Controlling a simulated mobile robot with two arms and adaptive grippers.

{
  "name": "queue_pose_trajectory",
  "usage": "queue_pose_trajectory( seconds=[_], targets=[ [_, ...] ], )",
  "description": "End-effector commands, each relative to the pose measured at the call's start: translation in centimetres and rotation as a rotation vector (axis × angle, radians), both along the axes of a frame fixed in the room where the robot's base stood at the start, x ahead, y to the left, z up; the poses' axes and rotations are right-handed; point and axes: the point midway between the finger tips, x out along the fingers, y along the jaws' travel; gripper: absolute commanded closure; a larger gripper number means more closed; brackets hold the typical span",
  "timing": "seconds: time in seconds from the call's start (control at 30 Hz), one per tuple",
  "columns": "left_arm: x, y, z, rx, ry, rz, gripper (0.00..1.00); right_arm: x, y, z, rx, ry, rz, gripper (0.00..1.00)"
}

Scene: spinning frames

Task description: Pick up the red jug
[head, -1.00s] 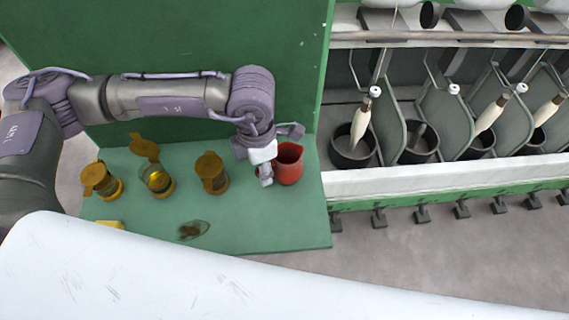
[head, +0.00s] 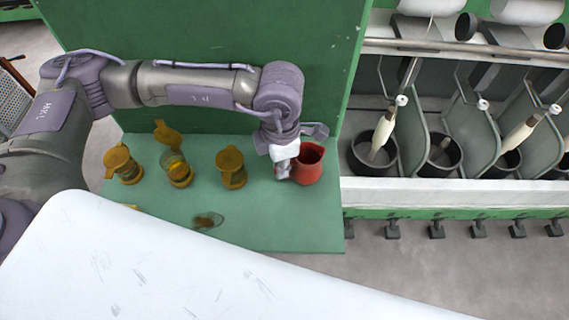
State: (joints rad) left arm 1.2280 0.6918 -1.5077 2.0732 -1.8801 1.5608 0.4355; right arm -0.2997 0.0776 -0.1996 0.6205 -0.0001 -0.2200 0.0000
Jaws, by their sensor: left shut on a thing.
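The red jug (head: 309,165) stands upright at the right end of the green shelf, and I see its dark open mouth from above. My left gripper (head: 285,169) is at the jug's left side, shut on it. The far finger is partly hidden behind the jug and the wrist. I cannot tell whether the jug is lifted off the shelf. My right gripper is not in view.
Several amber jars with lids, one of them here (head: 232,168), stand left of the jug on the green shelf (head: 270,225). A glass-like item (head: 207,220) lies near the front edge. A green panel (head: 210,40) rises behind. Spinning cans (head: 373,155) stand to the right.

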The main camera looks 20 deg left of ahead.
Motion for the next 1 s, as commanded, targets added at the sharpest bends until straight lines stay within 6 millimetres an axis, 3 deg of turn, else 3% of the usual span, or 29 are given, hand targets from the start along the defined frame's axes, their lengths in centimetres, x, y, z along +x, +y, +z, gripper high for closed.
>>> queue_pose_trajectory(
  seconds=[0.43, 1.0],
  targets=[
    [0.1, -0.1, 3.5, -0.003, -0.006, -0.001, 1.00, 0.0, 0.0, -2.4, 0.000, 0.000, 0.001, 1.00],
    [-5.9, 3.2, 7.5, -0.001, -0.003, -0.001, 1.00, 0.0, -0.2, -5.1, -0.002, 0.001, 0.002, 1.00]
  ],
)
